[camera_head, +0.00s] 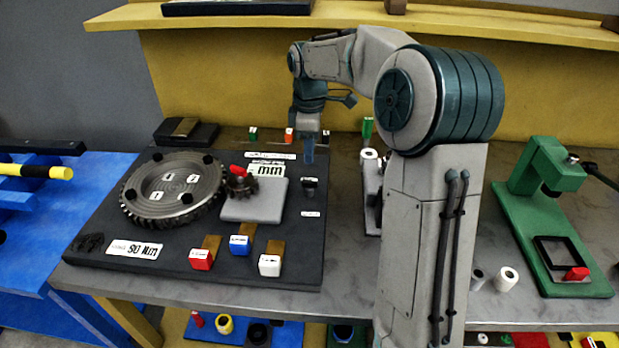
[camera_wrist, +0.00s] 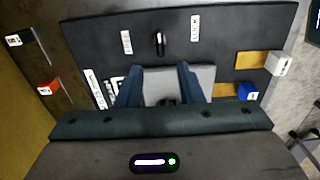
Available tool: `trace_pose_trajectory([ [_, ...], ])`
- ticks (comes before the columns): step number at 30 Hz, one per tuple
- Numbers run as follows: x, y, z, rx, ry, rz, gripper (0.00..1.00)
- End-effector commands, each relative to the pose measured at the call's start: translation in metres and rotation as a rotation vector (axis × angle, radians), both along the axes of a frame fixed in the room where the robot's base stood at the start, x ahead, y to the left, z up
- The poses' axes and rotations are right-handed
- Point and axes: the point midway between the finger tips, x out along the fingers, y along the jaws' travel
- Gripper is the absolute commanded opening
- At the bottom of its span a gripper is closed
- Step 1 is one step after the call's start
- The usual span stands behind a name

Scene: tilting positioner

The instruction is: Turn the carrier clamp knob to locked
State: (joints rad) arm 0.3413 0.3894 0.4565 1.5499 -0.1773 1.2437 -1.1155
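The small black clamp knob (camera_head: 310,184) stands on the right side of the dark board, beside the grey carrier plate (camera_head: 258,202). In the wrist view the knob (camera_wrist: 160,42) has a narrow grip pointing up and down the picture, crosswise to the line between two white labels. The right label (camera_wrist: 195,27) seems to read LOCK; the left label (camera_wrist: 126,41) is too blurred to read. My gripper (camera_head: 308,160) is above the board behind the knob. In the wrist view its blue fingers (camera_wrist: 158,70) are apart, with nothing held; the knob lies beyond their tips.
A large gear ring (camera_head: 172,190) and a small dark pinion (camera_head: 240,184) sit left of the knob. Red (camera_head: 202,259), blue (camera_head: 239,245) and white (camera_head: 269,265) tagged blocks stand along the front. A green press (camera_head: 550,215) stands at the right.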

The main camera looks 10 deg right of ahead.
Motion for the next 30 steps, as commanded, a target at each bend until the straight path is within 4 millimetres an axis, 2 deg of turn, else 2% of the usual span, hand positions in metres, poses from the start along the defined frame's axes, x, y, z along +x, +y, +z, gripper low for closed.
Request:
trace_pose_trajectory([
  [1,-0.001,0.000,-0.013,0.000,0.005,0.001,0.34],
  [6,-0.001,0.000,-0.049,0.001,0.005,-0.001,0.34],
  [12,-0.001,0.000,-0.081,0.000,0.003,-0.001,0.34],
  [18,-0.001,0.000,-0.095,-0.001,0.000,-0.002,0.34],
  [26,0.000,0.000,-0.096,-0.001,-0.001,-0.002,0.34],
  [27,0.000,0.000,-0.096,-0.001,-0.001,-0.002,0.31],
  [30,0.000,0.000,-0.096,-0.001,-0.001,-0.002,0.03],
])
